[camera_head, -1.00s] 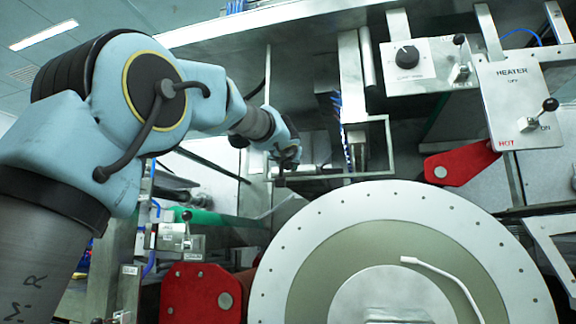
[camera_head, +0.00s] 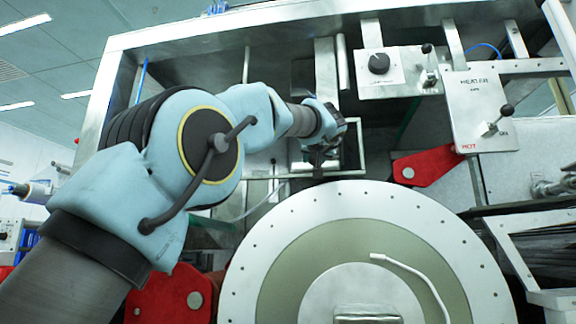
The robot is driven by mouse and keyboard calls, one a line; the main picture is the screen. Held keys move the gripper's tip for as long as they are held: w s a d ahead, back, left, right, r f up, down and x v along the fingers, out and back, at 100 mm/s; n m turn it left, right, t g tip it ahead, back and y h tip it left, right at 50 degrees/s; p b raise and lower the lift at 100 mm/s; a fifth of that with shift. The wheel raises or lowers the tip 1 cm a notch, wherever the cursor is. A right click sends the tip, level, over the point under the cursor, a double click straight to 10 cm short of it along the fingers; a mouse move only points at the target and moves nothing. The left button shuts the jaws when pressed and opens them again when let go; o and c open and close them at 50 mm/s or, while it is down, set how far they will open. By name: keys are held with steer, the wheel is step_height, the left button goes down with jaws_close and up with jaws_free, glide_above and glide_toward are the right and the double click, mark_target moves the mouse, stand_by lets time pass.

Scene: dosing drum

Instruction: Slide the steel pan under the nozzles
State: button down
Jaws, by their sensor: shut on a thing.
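My gripper (camera_head: 322,158) is at the steel opening behind the top of the large drum. It is small, dark and seen from behind, and it is shut. It appears to hold the front edge of the steel pan (camera_head: 305,168), a shiny metal piece showing low in the opening. My gripper and wrist hide much of the pan, and the exact contact is not clear. The nozzles cannot be made out in this view.
The large drum (camera_head: 237,290) with a pale drilled rim fills the lower middle. A red bracket (camera_head: 428,168) stands right of the opening, another red block (camera_head: 165,298) at lower left. A knob box (camera_head: 395,72) and heater panel (camera_head: 480,112) hang at upper right.

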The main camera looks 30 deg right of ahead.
steer(key=s+d, duration=0.3)
steer(key=shift+s+d+p, duration=0.3)
steer(key=shift+d, duration=0.1)
steer(key=shift+s+d, duration=0.1)
steer(key=c, duration=0.5)
jaws_free()
steer(key=b+v, duration=0.4)
steer(key=v, duration=0.6)
steer(key=shift+s+a, duration=0.25)
steer(key=shift+s, duration=0.05)
